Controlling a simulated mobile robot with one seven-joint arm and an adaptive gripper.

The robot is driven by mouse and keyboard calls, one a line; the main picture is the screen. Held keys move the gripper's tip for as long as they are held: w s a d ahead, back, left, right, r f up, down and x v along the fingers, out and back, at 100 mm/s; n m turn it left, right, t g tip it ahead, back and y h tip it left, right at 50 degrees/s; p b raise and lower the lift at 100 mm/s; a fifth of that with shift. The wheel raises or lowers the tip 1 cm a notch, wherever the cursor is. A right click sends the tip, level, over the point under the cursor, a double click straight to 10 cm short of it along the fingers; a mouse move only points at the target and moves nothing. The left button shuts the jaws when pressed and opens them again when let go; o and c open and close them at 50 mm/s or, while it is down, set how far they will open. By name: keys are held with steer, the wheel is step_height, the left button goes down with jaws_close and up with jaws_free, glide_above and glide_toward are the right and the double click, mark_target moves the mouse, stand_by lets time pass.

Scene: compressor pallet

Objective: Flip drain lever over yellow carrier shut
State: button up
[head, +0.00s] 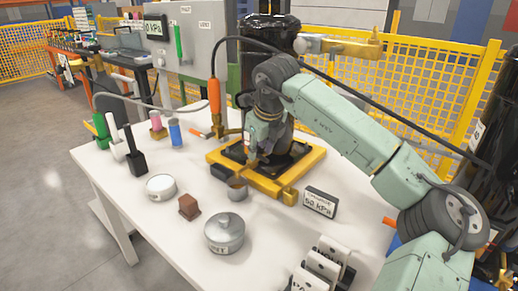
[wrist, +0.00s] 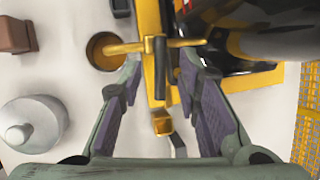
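The yellow carrier (head: 222,160) is a square frame on the white table, with a dark cylinder standing in it. In the wrist view its yellow edge (wrist: 149,22) runs up the middle. A brass drain pipe (wrist: 184,43) crosses that edge, and its left end lies over a round cup (wrist: 94,62). The drain lever (wrist: 160,72), a slim dark handle, stands crosswise to the pipe. My gripper (wrist: 160,66) is open, one purple-padded finger on each side of the lever, with gaps visible. In the head view my gripper (head: 258,158) is low at the carrier's front; the lever is hard to make out.
A lidded grey pot (head: 224,234), a brown block (head: 189,207) and a round white tin (head: 161,187) stand in front. A 50 kPa sign (head: 320,202) stands to the right. A black cable arches over the carrier. The table's left front is clear.

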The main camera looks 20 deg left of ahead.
steer(key=shift+w+a+f, duration=0.15)
steer(key=shift+f, duration=0.35)
jaws_close()
